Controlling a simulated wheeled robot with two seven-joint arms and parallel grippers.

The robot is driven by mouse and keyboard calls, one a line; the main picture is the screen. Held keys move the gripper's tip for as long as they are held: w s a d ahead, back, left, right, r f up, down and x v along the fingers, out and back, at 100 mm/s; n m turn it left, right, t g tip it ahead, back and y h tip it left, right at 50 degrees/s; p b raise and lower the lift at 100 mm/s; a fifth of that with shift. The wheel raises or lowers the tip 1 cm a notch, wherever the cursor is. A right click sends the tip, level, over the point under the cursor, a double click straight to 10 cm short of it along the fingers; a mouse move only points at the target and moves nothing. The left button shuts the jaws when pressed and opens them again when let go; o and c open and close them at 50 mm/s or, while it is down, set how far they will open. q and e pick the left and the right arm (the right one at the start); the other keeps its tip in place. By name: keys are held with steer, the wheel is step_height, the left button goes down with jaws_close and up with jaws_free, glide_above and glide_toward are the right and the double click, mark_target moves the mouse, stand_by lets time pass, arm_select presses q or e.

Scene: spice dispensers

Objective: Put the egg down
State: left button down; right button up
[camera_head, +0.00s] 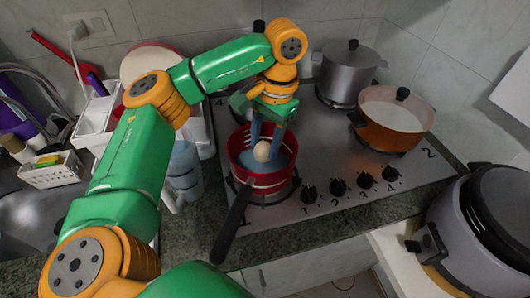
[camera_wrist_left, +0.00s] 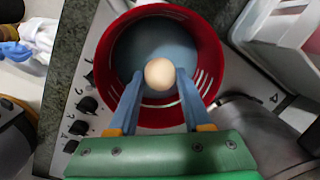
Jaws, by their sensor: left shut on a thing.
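My left gripper (camera_head: 266,135) reaches down over a red pot (camera_head: 236,143) on the front left of the hob. Its blue fingers are shut on a pale egg (camera_head: 262,151), which is inside the pot's rim outline. In the left wrist view the egg (camera_wrist_left: 159,74) sits between the tips of my left gripper (camera_wrist_left: 158,82), over the bluish inside of the red pot (camera_wrist_left: 207,50). I cannot tell whether the egg touches the bottom. My right gripper is not in view.
The pot's black handle (camera_head: 231,224) points toward the front edge. A grey lidded pot (camera_head: 347,72) and an orange pan (camera_head: 392,125) stand on the hob (camera_head: 330,150). A glass jug (camera_head: 184,172) stands left of the red pot. A rice cooker (camera_head: 460,225) is at right.

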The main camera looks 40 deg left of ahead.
mark_target(266, 144)
arm_select(q)
step_height(266, 144, down, 2)
steer(key=shift+s+f+p, duration=0.15)
steer(key=shift+f+p, duration=0.05)
steer(key=shift+p, duration=0.35)
steer(key=shift+f+b, duration=0.3)
steer(key=shift+f, duration=0.1)
steer(key=shift+c, duration=1.7)
jaws_free()
steer(key=shift+r, duration=0.1)
step_height(266, 144, up, 12)
steer(key=w+d+p, duration=0.1)
steer(key=p, duration=0.2)
steer(key=shift+w+d+r, duration=0.15)
steer(key=shift+d, duration=0.05)
